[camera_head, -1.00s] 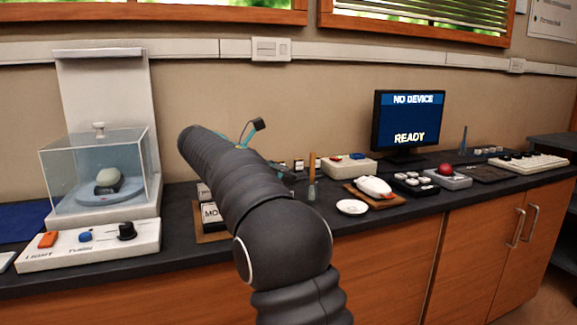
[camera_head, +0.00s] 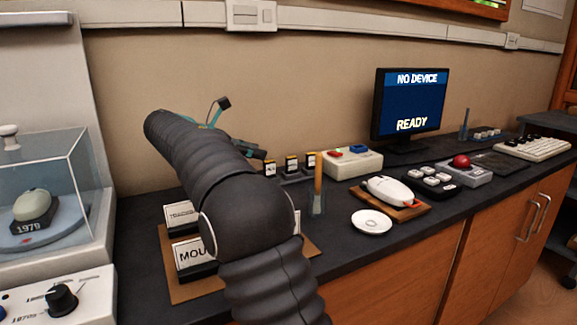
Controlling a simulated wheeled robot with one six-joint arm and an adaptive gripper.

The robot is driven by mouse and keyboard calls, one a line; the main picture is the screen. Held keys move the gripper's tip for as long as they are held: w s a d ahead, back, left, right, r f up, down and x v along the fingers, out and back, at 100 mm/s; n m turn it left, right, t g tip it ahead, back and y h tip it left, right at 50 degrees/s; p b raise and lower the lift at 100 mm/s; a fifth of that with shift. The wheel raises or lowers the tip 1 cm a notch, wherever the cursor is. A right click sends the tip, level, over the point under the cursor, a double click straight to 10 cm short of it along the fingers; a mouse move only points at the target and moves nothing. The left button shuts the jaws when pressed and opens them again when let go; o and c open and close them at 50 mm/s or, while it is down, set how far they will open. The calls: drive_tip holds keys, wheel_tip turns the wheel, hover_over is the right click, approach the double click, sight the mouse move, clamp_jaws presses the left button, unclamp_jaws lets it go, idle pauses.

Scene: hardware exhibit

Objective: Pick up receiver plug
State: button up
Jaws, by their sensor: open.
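Three small dark blocks with pale labels stand in a low holder behind the counter's middle: a left block (camera_head: 270,170), a middle block (camera_head: 291,164) and a right block (camera_head: 311,160). They look like plugs, but their labels are too small to read, so I cannot tell which is the receiver plug. My gripper (camera_head: 262,153) shows only in part behind my dark ribbed arm. It is open, with nothing visible in it, and appears just left of the blocks in the picture. My arm hides most of the gripper.
A glass holding a wooden stick (camera_head: 318,185) stands in front of the blocks. A button box (camera_head: 352,165), a white mouse on a board (camera_head: 387,191), a white dish (camera_head: 371,222) and a monitor (camera_head: 408,105) are to the right. A glass display case (camera_head: 50,190) is at left.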

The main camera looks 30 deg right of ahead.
sight(287, 158)
drive_tip(key=x, duration=0.5)
drive_tip(key=shift+d+f, duration=0.1)
drive_tip(key=shift+x, duration=2.95)
drive_tip(key=shift+s+d, duration=0.1)
clamp_jaws()
